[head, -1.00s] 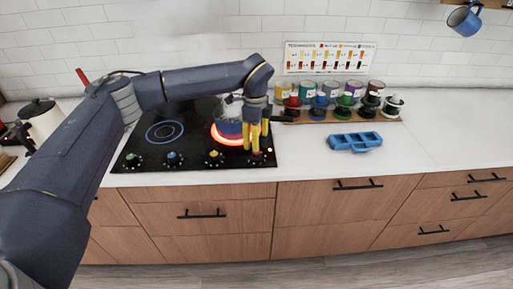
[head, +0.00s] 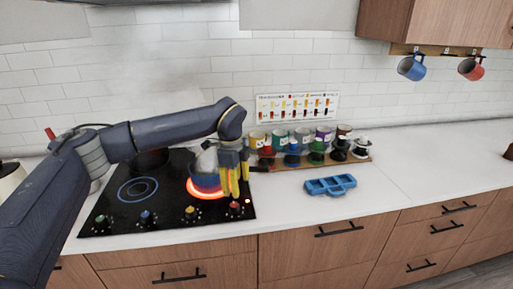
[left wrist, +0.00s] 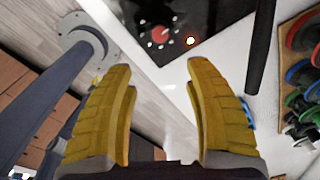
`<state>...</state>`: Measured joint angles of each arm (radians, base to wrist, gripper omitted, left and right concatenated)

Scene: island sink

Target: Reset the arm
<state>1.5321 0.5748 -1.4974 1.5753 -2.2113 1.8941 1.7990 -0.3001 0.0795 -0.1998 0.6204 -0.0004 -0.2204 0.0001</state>
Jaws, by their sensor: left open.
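My left gripper (head: 235,178) has yellow fingers. It hangs above the right front part of the black cooktop (head: 137,212), in front of a pot. In the left wrist view the fingers (left wrist: 160,75) are apart with nothing between them. The blue pot (head: 206,178) sits on a burner ring that glows red-orange, partly hidden behind the gripper. Its dark handle (head: 260,169) points right. My right gripper is not in view.
A blue tray (head: 330,185) lies on the white counter (head: 400,170). Several colored canisters and dark holders stand on a wooden board (head: 290,167) at the back. A blue mug (head: 411,68) and a red mug (head: 471,69) hang at upper right. The counter's right side is mostly clear.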

